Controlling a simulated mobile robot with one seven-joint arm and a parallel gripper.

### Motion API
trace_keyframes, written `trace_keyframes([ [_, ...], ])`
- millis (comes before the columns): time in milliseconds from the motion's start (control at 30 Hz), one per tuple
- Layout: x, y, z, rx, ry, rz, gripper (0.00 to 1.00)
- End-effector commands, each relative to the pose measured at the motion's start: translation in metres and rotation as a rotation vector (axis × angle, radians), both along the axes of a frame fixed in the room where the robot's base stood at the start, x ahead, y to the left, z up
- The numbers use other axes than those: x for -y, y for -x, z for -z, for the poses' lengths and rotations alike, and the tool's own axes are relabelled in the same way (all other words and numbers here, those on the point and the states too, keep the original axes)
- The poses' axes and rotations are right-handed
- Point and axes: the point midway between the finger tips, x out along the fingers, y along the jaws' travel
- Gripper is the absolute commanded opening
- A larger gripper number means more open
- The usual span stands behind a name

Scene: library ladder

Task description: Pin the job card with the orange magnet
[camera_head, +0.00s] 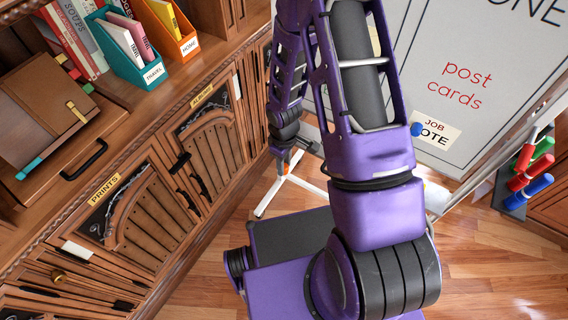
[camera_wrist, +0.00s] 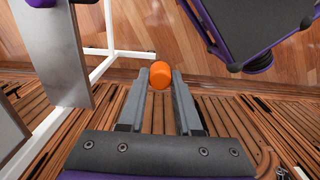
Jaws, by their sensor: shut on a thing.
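The orange magnet (camera_wrist: 160,76) is a rounded orange piece between the fingertips of my gripper (camera_wrist: 161,82) in the wrist view. The fingers are shut on it, above the floor and wooden slats. In the head view my gripper (camera_head: 283,163) hangs low beside the cabinet front, and the magnet cannot be made out there. The job card (camera_head: 441,135) is a cream card on the grey-white board (camera_head: 500,60), below the red "post cards" writing. A blue round magnet (camera_head: 417,129) shows at its left edge. My arm stands close in front of the card's left side.
A wooden cabinet (camera_head: 150,130) with labelled doors runs along the left, holding books and teal and orange file boxes (camera_head: 174,35). The board's white stand foot (camera_head: 275,190) lies on the wood floor. Red, green and blue markers (camera_head: 530,170) sit at the right.

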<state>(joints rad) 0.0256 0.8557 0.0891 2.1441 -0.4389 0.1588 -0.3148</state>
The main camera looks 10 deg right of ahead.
Motion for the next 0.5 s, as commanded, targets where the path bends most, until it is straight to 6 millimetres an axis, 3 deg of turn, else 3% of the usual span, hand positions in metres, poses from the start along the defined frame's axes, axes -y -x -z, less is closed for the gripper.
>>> trace_keyframes([
  [500,0.0,0.0,-0.022,0.0,0.0,0.0,0.0],
])
